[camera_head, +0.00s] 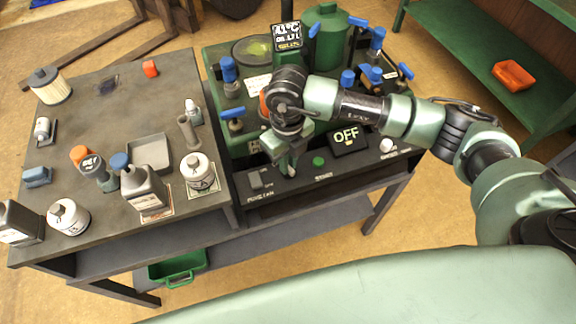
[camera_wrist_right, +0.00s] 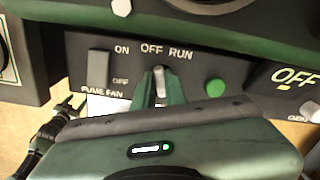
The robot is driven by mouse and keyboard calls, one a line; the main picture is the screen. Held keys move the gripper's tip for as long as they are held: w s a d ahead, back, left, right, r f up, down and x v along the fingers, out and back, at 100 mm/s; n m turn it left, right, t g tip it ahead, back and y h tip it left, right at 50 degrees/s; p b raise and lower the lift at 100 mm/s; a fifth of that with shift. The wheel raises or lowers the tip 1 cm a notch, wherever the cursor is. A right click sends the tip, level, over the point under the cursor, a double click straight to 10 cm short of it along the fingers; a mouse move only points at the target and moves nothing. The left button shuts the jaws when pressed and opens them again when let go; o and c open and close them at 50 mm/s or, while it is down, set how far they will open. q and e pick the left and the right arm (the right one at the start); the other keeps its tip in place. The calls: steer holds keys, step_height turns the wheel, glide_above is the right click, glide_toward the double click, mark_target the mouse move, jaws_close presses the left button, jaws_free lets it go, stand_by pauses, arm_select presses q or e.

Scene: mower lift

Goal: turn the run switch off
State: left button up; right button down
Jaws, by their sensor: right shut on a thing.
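The run switch (camera_wrist_right: 159,74) is a small light lever on the dark control panel, below the words OFF and RUN. In the right wrist view, my right gripper (camera_wrist_right: 160,90) has its two green fingers closed around the lever, which stands nearly upright. Its exact setting is hard to tell. In the head view my right gripper (camera_head: 287,163) reaches down to the panel and hides the switch. The display (camera_head: 347,137) beside it reads OFF. My left gripper is not seen in the head view.
A fume fan switch (camera_wrist_right: 97,68) is left of the run switch; a green button (camera_wrist_right: 214,87) is right of it. Blue-handled valves (camera_head: 229,70) stand behind. Bottles (camera_head: 143,187) crowd the left bench.

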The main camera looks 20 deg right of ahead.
steer(key=shift+n+b, duration=0.8)
steer(key=shift+n, duration=0.3)
steer(key=c, duration=1.5)
jaws_free()
steer(key=shift+o, duration=0.2)
step_height(320, 180, up, 8)
steer(key=p, duration=0.4)
